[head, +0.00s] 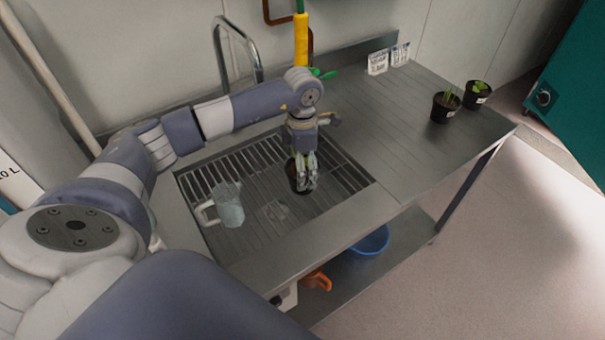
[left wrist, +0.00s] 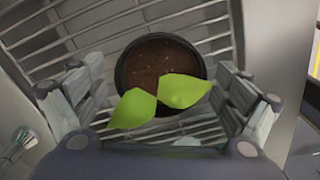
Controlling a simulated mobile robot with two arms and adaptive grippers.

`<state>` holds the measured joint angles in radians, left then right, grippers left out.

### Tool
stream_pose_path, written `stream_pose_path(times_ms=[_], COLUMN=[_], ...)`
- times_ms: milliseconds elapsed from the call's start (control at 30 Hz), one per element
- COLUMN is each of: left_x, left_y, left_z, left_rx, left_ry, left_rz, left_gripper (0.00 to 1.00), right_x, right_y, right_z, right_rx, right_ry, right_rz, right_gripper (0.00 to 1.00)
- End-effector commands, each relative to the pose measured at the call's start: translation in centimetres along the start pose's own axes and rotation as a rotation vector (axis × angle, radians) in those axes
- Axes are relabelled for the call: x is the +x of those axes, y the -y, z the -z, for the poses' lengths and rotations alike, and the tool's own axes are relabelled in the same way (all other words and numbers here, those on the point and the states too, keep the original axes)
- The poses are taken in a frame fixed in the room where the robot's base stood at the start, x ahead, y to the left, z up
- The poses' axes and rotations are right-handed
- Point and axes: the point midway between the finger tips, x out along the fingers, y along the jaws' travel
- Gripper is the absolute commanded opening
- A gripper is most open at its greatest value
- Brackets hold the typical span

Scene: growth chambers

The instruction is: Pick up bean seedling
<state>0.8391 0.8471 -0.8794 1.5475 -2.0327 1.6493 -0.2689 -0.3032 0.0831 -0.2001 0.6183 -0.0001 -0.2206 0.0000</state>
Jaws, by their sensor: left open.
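A seedling with two broad green leaves (left wrist: 183,91), which looks like the bean seedling, grows in a round black pot (left wrist: 130,70) of brown soil. The pot stands on the sink's slatted rack. In the head view the dark pot (head: 291,172) is partly hidden by my left gripper (head: 304,184), which points down over it. In the left wrist view my left gripper (left wrist: 156,95) is open, with one finger on each side of the pot and leaves. Gaps show between the fingers and the pot. My right gripper is not in view.
A pale jug (head: 229,205) stands on the rack (head: 240,243) left of the pot. Two potted plants (head: 446,105) (head: 477,95) stand at the bench's right end. A faucet (head: 238,40) rises behind the sink. The bench middle (head: 385,125) is clear. A blue basin (head: 373,241) sits below.

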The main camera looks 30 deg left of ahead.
Motion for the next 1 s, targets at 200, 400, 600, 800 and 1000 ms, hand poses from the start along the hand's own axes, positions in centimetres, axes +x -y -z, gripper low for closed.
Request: stream_pose_path(times_ms=[200,400,600,800,1000], left_x=[2.7,3.2,3.2,3.2,3.1], left_y=[0.1,0.0,0.0,0.0,0.0], left_z=[0.0,-0.1,-0.1,-0.1,-0.1], left_rx=[-0.001,0.000,0.000,0.000,0.000], left_ry=[-0.002,0.000,0.000,-0.001,0.001], left_rz=[0.002,0.000,0.000,0.000,-0.001], left_gripper=[0.93,0.93,0.68,0.37,0.37], right_x=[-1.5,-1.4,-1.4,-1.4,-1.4], right_y=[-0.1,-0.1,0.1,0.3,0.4], right_z=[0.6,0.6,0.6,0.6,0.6], right_rx=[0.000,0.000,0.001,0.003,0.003], right_ry=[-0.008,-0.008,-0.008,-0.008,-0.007], right_rz=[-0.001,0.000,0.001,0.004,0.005], right_gripper=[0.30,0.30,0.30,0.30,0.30])
